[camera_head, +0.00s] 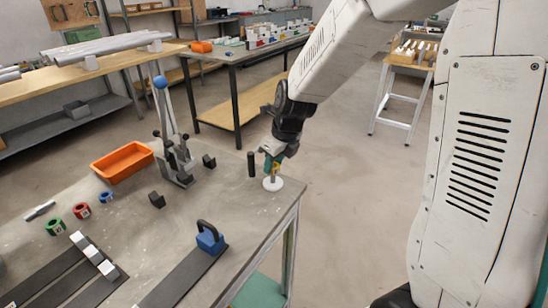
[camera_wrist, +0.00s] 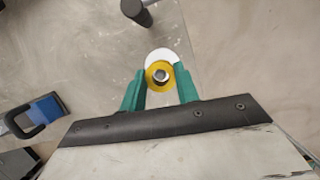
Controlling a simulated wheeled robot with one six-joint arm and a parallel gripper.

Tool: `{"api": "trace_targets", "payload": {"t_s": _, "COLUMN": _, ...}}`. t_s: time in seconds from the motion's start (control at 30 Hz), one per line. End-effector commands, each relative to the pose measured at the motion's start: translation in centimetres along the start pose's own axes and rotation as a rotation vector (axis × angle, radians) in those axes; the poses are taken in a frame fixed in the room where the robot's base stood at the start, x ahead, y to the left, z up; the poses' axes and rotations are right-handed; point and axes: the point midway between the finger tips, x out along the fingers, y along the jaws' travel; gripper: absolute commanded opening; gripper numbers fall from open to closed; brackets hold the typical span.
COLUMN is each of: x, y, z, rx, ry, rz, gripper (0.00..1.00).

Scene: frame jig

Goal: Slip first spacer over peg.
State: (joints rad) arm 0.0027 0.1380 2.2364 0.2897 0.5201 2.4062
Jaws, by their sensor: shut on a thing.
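A yellow ring spacer (camera_wrist: 151,76) is between the green fingers of my gripper (camera_wrist: 160,88), which is shut on it. It also shows small in the head view (camera_head: 276,167). A thin grey peg (camera_head: 272,178) stands upright on a round white base (camera_head: 279,186) near the table's far right corner. In the wrist view the peg's end (camera_wrist: 161,75) shows inside the ring's hole. My gripper (camera_head: 272,163) is at the peg's upper part. I cannot tell how far the peg passes into the ring. Green (camera_head: 55,228), red (camera_head: 82,211) and blue (camera_head: 106,197) rings lie at the table's left.
A dark upright cylinder (camera_head: 251,164) stands close left of the peg. A lever clamp (camera_head: 179,165), an orange tray (camera_head: 123,161) and small black blocks stand farther left. A blue block with a black handle (camera_head: 210,240) sits nearer the front. The table edge is just right of the peg.

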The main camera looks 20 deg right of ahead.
Motion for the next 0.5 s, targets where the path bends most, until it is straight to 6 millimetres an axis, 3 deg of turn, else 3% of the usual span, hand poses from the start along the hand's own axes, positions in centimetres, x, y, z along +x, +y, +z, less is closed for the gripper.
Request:
{"api": "trace_targets", "payload": {"t_s": 0.33, "x": 0.17, "y": 0.01, "z": -0.06, "rx": 0.0, "ry": 0.0, "rz": 0.0, "gripper": 0.09}}
{"api": "trace_targets", "payload": {"t_s": 0.37, "x": 0.16, "y": 0.0, "z": -0.06, "rx": 0.0, "ry": 0.0, "rz": 0.0, "gripper": 0.37}}
{"api": "trace_targets", "payload": {"t_s": 0.4, "x": 0.16, "y": 0.0, "z": -0.06, "rx": 0.0, "ry": 0.0, "rz": 0.0, "gripper": 0.48}}
{"api": "trace_targets", "payload": {"t_s": 0.43, "x": 0.16, "y": 0.0, "z": -0.06, "rx": 0.0, "ry": 0.0, "rz": 0.0, "gripper": 0.56}}
{"api": "trace_targets", "payload": {"t_s": 0.5, "x": 0.16, "y": 0.0, "z": -0.06, "rx": 0.0, "ry": 0.0, "rz": 0.0, "gripper": 0.57}}
